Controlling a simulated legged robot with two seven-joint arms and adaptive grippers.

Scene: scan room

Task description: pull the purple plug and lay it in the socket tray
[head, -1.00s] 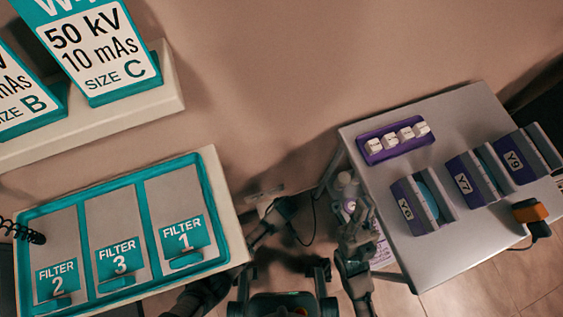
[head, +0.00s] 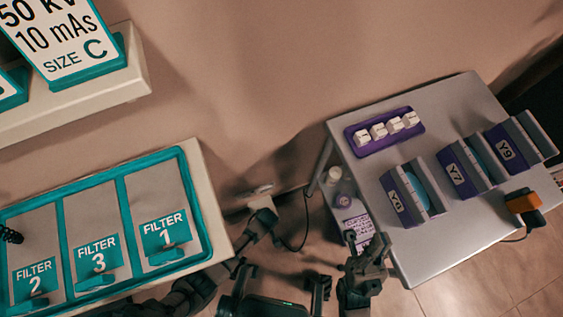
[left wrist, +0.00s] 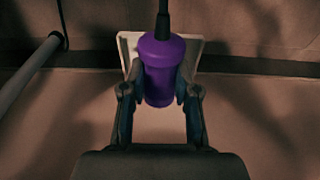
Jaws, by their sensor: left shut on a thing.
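The purple plug (left wrist: 163,80) is in the left wrist view with a dark cable rising from its top. My left gripper (left wrist: 160,92) is shut around its sides. A white wall socket plate (left wrist: 128,45) is right behind the plug; I cannot tell whether the plug sits in it. In the head view my left gripper (head: 262,214) is at the wall below the white plate (head: 260,190), and the plug is hidden. My right gripper (head: 366,246) is open and empty left of the grey table. I cannot tell which tray is the socket tray.
The grey table (head: 455,235) bears a purple tray (head: 357,146) with white blocks, several purple-labelled units (head: 403,196) and an orange-black device (head: 524,203). A teal filter tray (head: 190,165) is at left. The cable (head: 306,225) hangs by the wall.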

